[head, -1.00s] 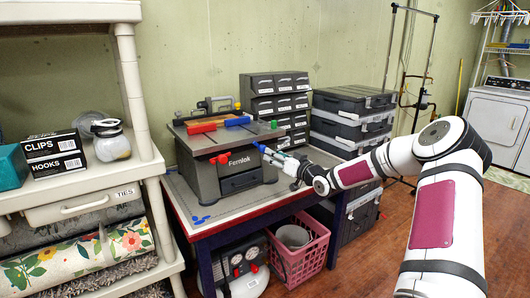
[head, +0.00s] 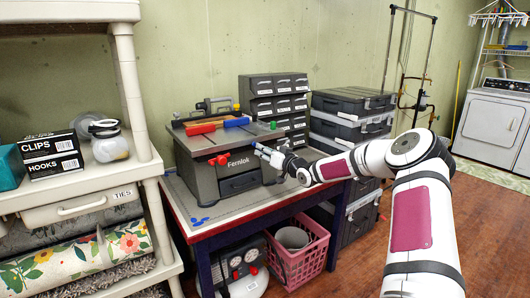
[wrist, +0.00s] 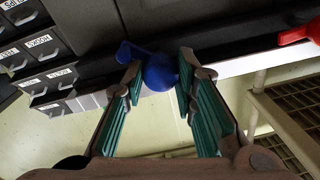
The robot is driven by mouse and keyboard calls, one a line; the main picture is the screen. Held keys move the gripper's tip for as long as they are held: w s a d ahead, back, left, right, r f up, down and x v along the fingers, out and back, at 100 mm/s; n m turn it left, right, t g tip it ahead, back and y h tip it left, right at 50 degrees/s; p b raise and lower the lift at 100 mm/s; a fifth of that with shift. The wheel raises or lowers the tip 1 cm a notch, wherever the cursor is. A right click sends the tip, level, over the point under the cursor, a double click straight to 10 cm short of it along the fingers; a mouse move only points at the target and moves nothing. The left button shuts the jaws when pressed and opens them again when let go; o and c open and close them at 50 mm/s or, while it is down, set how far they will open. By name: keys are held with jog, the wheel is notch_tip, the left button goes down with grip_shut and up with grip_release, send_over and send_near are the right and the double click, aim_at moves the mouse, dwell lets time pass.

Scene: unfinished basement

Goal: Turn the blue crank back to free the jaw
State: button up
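The blue crank (head: 258,146) sticks out from the right front of a grey bench machine marked "Fernlok" (head: 205,184). In the wrist view its round blue knob (wrist: 160,73) lies between the tips of my fingers, with a thin blue arm running off to the left. My gripper (head: 267,153) reaches in from the right at the crank. In the wrist view my gripper (wrist: 160,85) has its fingers apart around the knob; firm contact on both sides cannot be made out. On the machine's top are a red block (head: 201,128) and a blue block (head: 237,122). The jaw cannot be singled out.
The machine stands on a red-edged bench (head: 222,226). Drawer cabinets (head: 276,83) and stacked black cases (head: 350,103) stand behind and right. A pink basket (head: 300,262) is below. A white shelf (head: 95,182) stands close on the left. The floor at right is clear.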

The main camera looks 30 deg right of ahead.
jog(key=shift+n, duration=0.3)
grip_shut()
jog(key=n+b, duration=1.3)
jog(key=n+h+b, duration=0.1)
jog(key=n+b, duration=0.6)
jog(key=shift+a+f+g, duration=0.2)
jog(key=shift+a+g, duration=0.05)
jog(key=shift+g, duration=0.05)
jog(key=shift+r+n+b, duration=0.1)
jog(key=shift+n+b, duration=0.2)
jog(key=shift+n, duration=0.1)
jog(key=o, duration=1.1)
grip_release()
